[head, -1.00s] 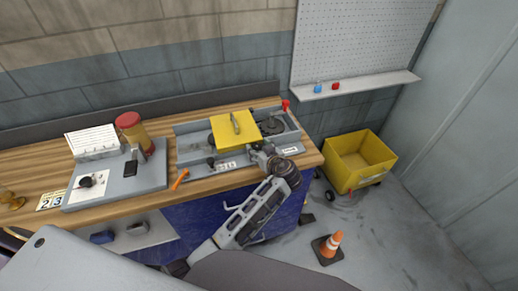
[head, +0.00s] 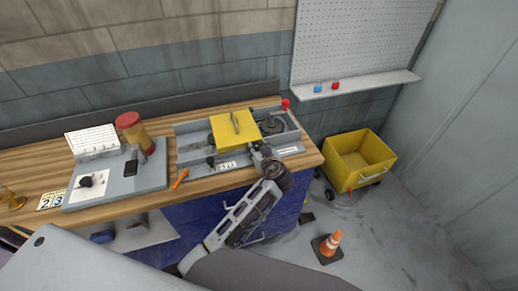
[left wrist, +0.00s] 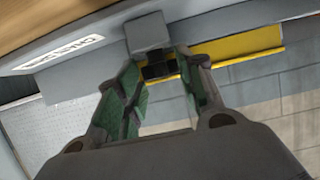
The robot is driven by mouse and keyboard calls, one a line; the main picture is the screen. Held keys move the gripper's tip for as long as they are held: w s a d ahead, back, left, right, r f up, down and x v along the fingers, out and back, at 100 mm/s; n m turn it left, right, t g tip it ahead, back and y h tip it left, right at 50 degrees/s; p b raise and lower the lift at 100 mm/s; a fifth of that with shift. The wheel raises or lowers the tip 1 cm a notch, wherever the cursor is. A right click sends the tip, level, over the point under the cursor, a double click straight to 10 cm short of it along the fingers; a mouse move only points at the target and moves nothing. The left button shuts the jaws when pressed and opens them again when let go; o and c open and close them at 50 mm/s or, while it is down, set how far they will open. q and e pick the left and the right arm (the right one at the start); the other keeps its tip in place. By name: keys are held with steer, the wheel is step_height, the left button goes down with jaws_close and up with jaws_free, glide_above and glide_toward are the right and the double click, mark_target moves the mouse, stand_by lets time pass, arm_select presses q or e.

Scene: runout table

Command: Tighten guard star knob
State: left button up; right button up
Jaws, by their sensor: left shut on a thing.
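The yellow guard (head: 222,133) with its handle sits over the grey runout fixture (head: 197,169) at the right end of the bench. My left gripper (head: 257,151) is at the guard's front right corner. In the left wrist view the green-padded fingers (left wrist: 160,88) are shut around a small dark knob (left wrist: 158,70) under a grey block (left wrist: 148,33). The fingers hide most of the knob, so its star shape does not show. The guard's yellow edge (left wrist: 250,44) shows behind it. My right gripper is out of view.
An orange-handled tool (head: 180,178) lies left of the fixture. A yellow cart (head: 360,160) and a cone (head: 331,243) stand on the floor to the right.

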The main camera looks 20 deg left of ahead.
arm_select(q)
steer(key=shift+s+a+r+m+t+h+p, duration=0.15)
steer(key=shift+m+t+h+p, duration=0.25)
steer(key=shift+m+h, duration=0.3)
steer(key=shift+a+m+t+h+p, duration=0.15)
steer(key=shift+m+t+h+p, duration=0.2)
steer(key=shift+m+h, duration=0.35)
steer(key=shift+a+m+t+h+p, duration=0.15)
steer(key=shift+m+t+h+p, duration=0.3)
steer(key=shift+m+h, duration=0.5)
steer(key=o, duration=1)
